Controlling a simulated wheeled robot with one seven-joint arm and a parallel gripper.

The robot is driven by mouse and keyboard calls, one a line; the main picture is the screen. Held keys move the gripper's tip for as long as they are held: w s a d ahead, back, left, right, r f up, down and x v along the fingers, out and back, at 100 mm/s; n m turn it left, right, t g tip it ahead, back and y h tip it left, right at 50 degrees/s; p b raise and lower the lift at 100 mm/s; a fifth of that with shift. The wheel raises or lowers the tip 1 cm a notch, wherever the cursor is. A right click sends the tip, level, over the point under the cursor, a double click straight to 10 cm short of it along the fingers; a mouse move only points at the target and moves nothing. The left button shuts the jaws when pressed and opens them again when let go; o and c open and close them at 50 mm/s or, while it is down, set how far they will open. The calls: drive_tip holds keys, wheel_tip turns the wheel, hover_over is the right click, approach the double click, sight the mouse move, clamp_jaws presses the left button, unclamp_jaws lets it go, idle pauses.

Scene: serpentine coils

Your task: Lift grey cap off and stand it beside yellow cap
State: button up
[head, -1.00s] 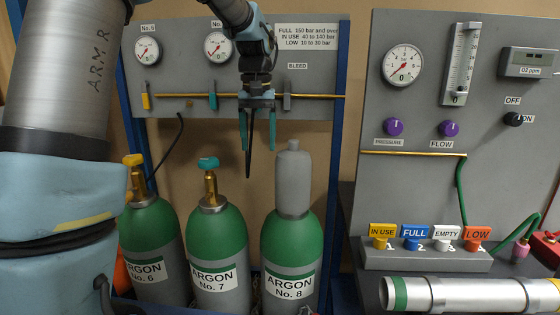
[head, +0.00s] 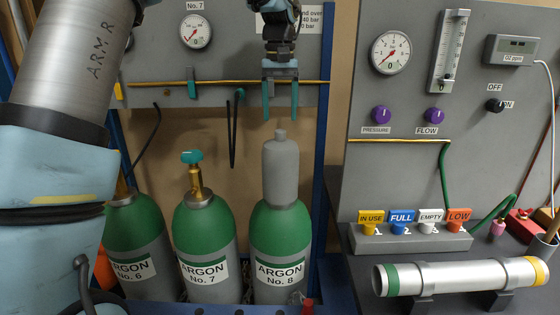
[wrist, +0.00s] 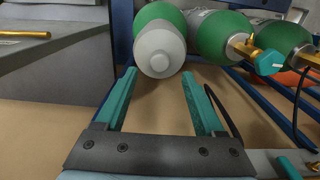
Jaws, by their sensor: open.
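The grey cap (head: 281,170) is a tall rounded cylinder with a small knob, upright on top of the green and grey ARGON No. 8 cylinder (head: 279,235). In the wrist view the cap (wrist: 159,50) shows end-on, just beyond and between the two fingertips. My gripper (head: 280,112) is above the cap with its teal fingers pointing down. It is open and empty, and the fingertips appear apart from the cap; the gap in depth is hard to judge. The gripper also shows in the wrist view (wrist: 158,78). I cannot make out a yellow cap in either view.
ARGON No. 7 (head: 207,235), with a teal valve handle, stands close left of No. 8. ARGON No. 6 (head: 134,235) is partly behind my arm. A brass pipe (head: 225,83) runs behind my gripper. A banded metal tube (head: 450,276) lies on the right bench.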

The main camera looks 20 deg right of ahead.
sight(280, 130)
drive_tip(key=shift+s+f+p, duration=0.1)
drive_tip(key=shift+f+p, duration=0.55)
drive_tip(key=shift+f, duration=1.55)
clamp_jaws()
drive_tip(key=shift+r, duration=0.1)
